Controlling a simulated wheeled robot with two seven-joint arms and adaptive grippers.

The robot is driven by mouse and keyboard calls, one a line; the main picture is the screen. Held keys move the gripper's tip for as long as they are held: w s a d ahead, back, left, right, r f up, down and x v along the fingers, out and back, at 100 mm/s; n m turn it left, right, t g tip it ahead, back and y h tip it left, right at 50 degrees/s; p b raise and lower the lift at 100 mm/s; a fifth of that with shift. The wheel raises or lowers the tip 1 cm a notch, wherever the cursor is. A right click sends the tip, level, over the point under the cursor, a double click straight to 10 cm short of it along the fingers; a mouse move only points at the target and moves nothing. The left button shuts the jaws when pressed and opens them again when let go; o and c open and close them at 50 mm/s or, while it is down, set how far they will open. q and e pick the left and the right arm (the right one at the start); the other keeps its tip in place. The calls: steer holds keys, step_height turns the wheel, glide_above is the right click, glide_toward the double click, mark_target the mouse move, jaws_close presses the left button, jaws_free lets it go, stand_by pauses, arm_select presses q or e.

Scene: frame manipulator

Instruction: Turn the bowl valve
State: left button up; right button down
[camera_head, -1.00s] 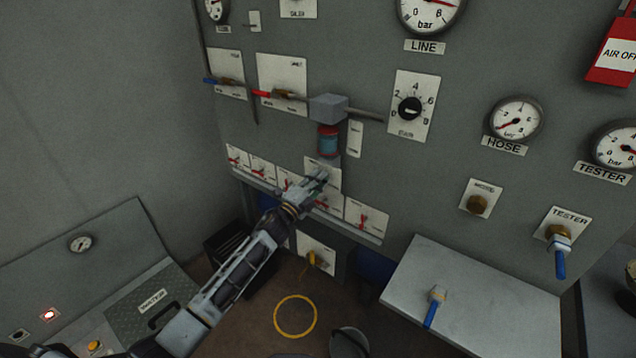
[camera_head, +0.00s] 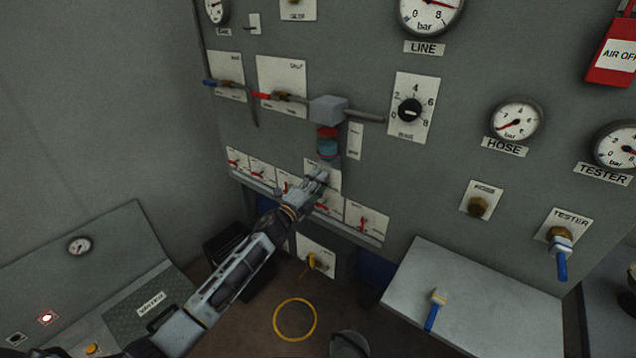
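A small bowl (camera_head: 328,143) with a red top band and blue-grey body hangs under a grey block (camera_head: 328,109) on the pipe of the wall panel. My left gripper (camera_head: 321,178) is just below the bowl, in front of a white plate (camera_head: 330,170). Its fingers point up toward the panel and hide whatever sits on that plate, so the valve under the bowl cannot be made out. I cannot tell whether the fingers are open or touch anything. My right gripper is not in view.
A row of white plates with red levers (camera_head: 365,222) runs beside my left gripper.

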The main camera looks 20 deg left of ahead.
arm_select(q)
steer(key=v, duration=1.2)
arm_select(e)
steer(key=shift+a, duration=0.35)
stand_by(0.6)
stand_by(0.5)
